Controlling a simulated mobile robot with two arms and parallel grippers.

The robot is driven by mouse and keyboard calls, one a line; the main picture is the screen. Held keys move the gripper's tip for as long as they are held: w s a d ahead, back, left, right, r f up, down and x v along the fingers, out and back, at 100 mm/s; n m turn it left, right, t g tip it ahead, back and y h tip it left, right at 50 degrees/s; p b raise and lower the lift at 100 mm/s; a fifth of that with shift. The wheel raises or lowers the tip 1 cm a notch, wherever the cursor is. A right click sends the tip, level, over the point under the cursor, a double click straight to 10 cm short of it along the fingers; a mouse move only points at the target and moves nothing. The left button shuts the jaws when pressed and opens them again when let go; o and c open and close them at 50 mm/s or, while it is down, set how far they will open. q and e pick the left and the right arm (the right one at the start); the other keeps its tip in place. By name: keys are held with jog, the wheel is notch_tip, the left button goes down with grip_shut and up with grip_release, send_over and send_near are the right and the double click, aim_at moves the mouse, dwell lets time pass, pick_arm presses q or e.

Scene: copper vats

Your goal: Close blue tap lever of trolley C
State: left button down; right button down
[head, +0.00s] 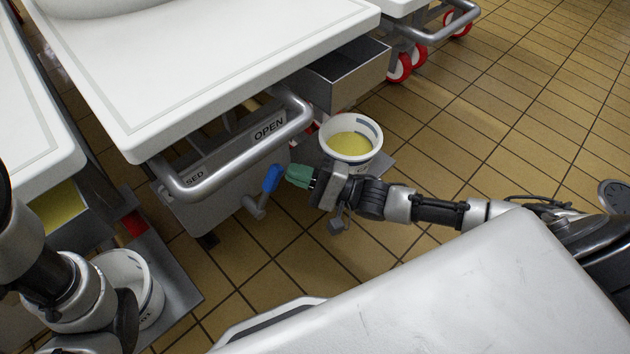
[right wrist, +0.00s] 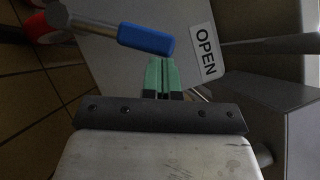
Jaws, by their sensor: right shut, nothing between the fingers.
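The blue tap lever (head: 272,178) sits on a grey metal tap stem below the handle of the white-topped trolley (head: 210,70). In the right wrist view the blue lever (right wrist: 146,39) lies just beyond my fingertips, slightly to the left. My right gripper (head: 289,172) has green fingers, is shut and empty, and its tips are at or very near the lever's right side; contact cannot be told for sure.
A white bucket with yellow liquid (head: 349,142) stands behind my right gripper. The trolley's tubular handle (head: 240,150) juts out above the lever. Another white bucket (head: 130,280) is at lower left. Tiled floor (head: 520,120) is free at right.

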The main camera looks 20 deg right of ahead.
jog(key=shift+w+a+r, duration=0.1)
jog(key=shift+w+a, duration=0.05)
jog(key=shift+a, duration=0.05)
dwell(0.3)
